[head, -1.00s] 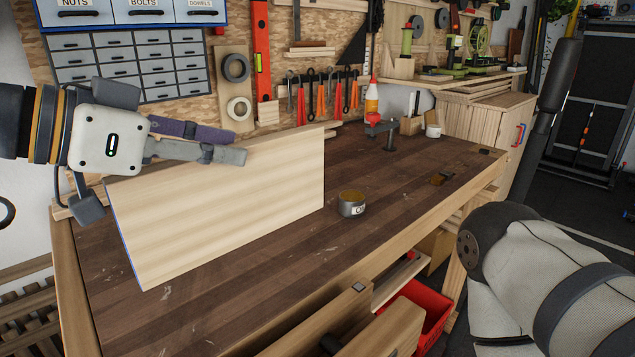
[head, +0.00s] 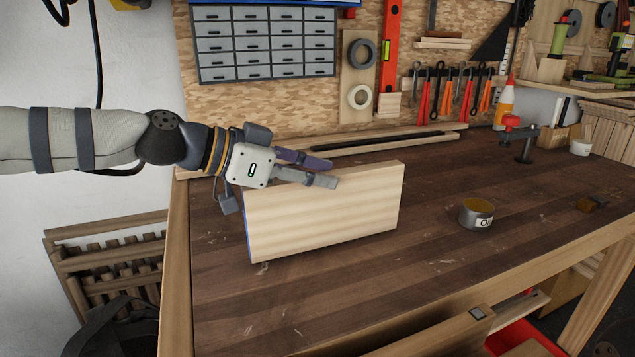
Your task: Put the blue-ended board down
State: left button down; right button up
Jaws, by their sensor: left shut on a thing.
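The board (head: 325,218) is pale wood with a blue left end. It is on its long edge, broad face toward me, over the left part of the workbench (head: 420,285). My left gripper (head: 318,170) is shut on its top edge near the blue end, with fingers along both faces. The board's lower edge is at or close above the bench top; I cannot tell whether it touches. My right gripper is out of the picture.
A small open tin (head: 477,213) stands to the right of the board. A red-topped clamp (head: 518,138) and a glue bottle (head: 504,104) stand at the back right. Wooden strips (head: 385,142) lie along the back.

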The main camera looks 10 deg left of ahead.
pick_arm(q)
jog(key=shift+f, duration=0.4)
jog(key=c, duration=1.9)
grip_release()
jog(key=shift+f, duration=0.2)
jog(key=o, duration=0.5)
jog(key=shift+c, duration=0.2)
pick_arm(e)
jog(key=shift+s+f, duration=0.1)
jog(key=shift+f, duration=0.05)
pick_arm(q)
jog(key=shift+r, duration=0.1)
jog(key=shift+r, duration=0.15)
jog(key=p+v, duration=0.2)
jog(key=v, duration=0.9)
jog(key=shift+s+r, duration=0.15)
jog(key=shift+r, duration=0.05)
jog(key=shift+s+a, duration=0.2)
jog(key=shift+a, duration=0.2)
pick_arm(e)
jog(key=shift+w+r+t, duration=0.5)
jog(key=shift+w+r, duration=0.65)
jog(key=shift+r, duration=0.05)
